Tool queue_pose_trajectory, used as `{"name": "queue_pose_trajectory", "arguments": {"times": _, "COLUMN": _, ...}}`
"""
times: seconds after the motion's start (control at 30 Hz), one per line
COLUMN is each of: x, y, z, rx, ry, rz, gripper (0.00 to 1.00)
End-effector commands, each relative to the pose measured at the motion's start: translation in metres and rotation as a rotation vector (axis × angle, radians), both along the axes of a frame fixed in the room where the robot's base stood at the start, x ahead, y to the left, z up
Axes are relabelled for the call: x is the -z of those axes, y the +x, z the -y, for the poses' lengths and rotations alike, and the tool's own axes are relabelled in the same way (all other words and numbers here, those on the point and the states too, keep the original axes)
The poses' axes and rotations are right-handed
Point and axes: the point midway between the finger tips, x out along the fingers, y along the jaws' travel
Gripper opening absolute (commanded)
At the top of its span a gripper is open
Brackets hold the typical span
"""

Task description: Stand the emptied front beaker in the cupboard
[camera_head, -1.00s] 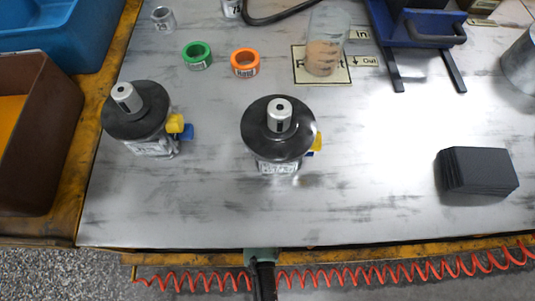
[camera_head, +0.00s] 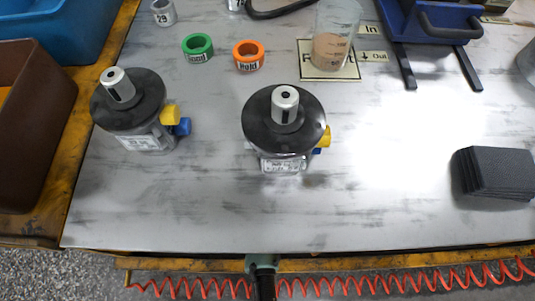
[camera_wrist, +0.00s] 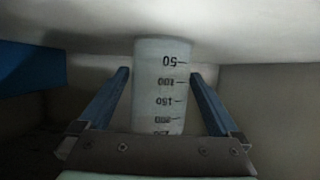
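A clear beaker (camera_wrist: 162,85) with dark graduations is between the two blue fingers of my gripper (camera_wrist: 160,75) in the wrist view. Its marks read upside down, with the 50 mark at the far end. No contents show in it. The fingers lie close along both its sides and appear shut on it. Its far end is against a pale surface, and I cannot tell whether it touches. The lower part of the beaker in the picture is hidden by my gripper's body. My gripper is not in the head view. No cupboard can be made out for certain.
On the workbench (camera_head: 380,190), another beaker (camera_head: 334,40) with brownish contents stands on a printed card. A blue surface (camera_wrist: 30,68) is left in the wrist view.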

Motion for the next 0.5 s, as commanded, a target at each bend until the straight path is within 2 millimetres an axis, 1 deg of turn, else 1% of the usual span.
{"name": "queue_pose_trajectory", "arguments": {"times": 0.23, "x": -0.001, "y": 0.000, "z": 0.000, "rx": 0.000, "ry": 0.000, "rz": -0.001, "gripper": 1.00}}
{"name": "queue_pose_trajectory", "arguments": {"times": 0.37, "x": -0.009, "y": 0.000, "z": 0.000, "rx": -0.001, "ry": 0.000, "rz": -0.001, "gripper": 1.00}}
{"name": "queue_pose_trajectory", "arguments": {"times": 0.4, "x": -0.007, "y": -0.007, "z": 0.000, "rx": 0.001, "ry": -0.001, "rz": -0.003, "gripper": 1.00}}
{"name": "queue_pose_trajectory", "arguments": {"times": 0.5, "x": -0.014, "y": -0.023, "z": -0.001, "rx": 0.001, "ry": 0.000, "rz": -0.003, "gripper": 1.00}}
